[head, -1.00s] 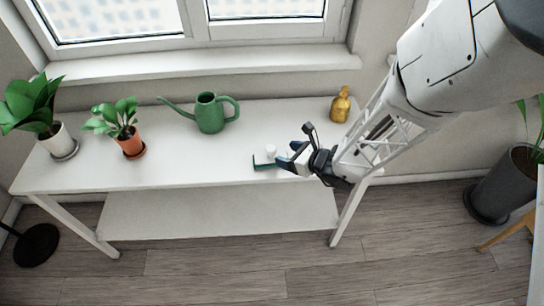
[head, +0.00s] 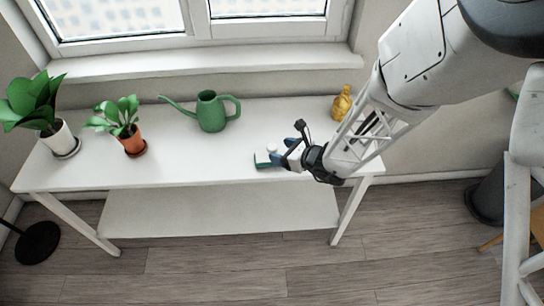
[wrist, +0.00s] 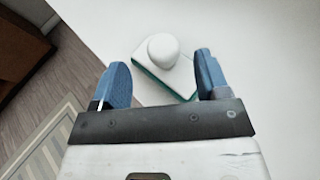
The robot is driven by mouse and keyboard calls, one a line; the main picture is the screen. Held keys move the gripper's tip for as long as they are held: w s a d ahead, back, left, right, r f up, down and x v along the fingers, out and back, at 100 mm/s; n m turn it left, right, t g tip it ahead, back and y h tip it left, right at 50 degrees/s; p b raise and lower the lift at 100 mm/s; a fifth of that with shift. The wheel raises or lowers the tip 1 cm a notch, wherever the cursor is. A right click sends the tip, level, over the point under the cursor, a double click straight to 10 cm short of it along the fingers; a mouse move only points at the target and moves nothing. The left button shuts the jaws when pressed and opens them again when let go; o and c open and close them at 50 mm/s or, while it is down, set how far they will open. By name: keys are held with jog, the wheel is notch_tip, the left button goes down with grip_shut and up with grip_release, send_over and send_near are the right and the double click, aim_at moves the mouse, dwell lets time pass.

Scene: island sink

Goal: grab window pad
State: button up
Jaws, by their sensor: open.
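The window pad (wrist: 165,62) is a white block with a round white knob on top and a green underside. It lies flat near the front edge of the white table, and it also shows in the head view (head: 269,158). My gripper (wrist: 160,75) is open, with its two blue fingers apart. In the wrist view the knob stands between and a little beyond the fingertips. In the head view my gripper (head: 290,153) is just right of the pad. I cannot tell whether a finger touches it.
A green watering can (head: 211,111), a yellow bottle (head: 341,103) and two potted plants, one in an orange pot (head: 131,141) and one in a white pot (head: 60,138), stand on the white table (head: 190,165). The table between the pad and the orange pot is clear.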

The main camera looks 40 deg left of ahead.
aim_at(273, 147)
jog(key=shift+x, duration=2.4)
jog(key=shift+w, duration=0.15)
jog(key=c, duration=1)
jog(key=shift+r, duration=0.15)
jog(key=shift+c, duration=0.2)
jog(key=shift+r, duration=0.8)
notch_tip(273, 147, up, 2)
jog(key=shift+r, duration=0.1)
jog(key=s+d, duration=0.9)
jog(key=d, duration=0.4)
jog(key=shift+r, duration=0.5)
